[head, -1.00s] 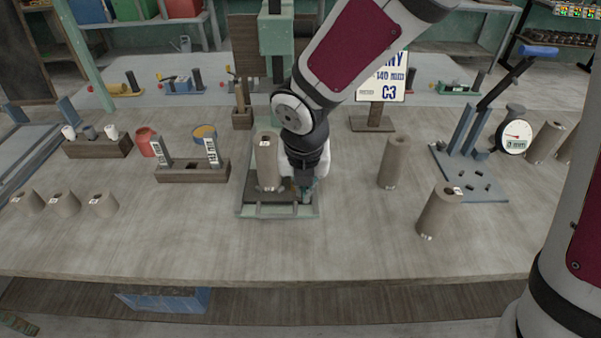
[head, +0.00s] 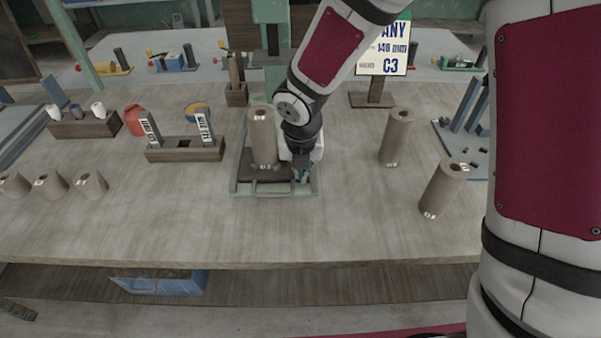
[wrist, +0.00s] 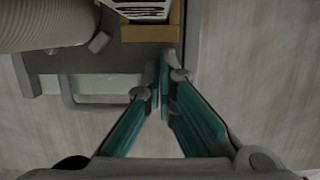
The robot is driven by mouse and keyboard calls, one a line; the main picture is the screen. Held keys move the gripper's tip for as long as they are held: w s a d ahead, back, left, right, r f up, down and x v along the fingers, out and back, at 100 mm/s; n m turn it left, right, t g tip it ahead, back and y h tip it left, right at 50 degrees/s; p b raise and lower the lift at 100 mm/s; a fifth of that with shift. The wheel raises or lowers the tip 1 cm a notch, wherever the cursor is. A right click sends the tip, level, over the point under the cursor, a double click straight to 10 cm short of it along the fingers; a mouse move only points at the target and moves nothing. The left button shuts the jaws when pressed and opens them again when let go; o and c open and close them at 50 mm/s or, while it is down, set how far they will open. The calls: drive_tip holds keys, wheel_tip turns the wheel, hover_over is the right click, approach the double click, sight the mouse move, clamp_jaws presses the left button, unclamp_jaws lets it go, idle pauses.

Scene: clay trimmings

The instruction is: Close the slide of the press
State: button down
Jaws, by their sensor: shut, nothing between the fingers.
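The press (head: 271,60) is green, with its column at the back middle of the bench and a low green base in front. Its dark slide (head: 262,180) lies on the base, out in front of the column, and carries an upright clay cylinder (head: 262,140). The slide (wrist: 75,65) and its pale handle loop (wrist: 95,106) show at left in the wrist view. My gripper (head: 303,175) is low at the right front of the slide. Its green fingers (wrist: 163,78) are shut and empty beside the handle's right end. I cannot tell whether they touch it.
Two clay cylinders (head: 396,137) (head: 442,188) stand right of the press. A wooden rack (head: 185,153) stands to its left. A sign (head: 384,60) stands behind right, and a blue fixture (head: 450,140) is at far right. The bench front is clear.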

drive_tip(key=shift+w, duration=0.15)
drive_tip(key=w, duration=1.6)
drive_tip(key=shift+w+d, duration=0.2)
drive_tip(key=shift+d, duration=0.1)
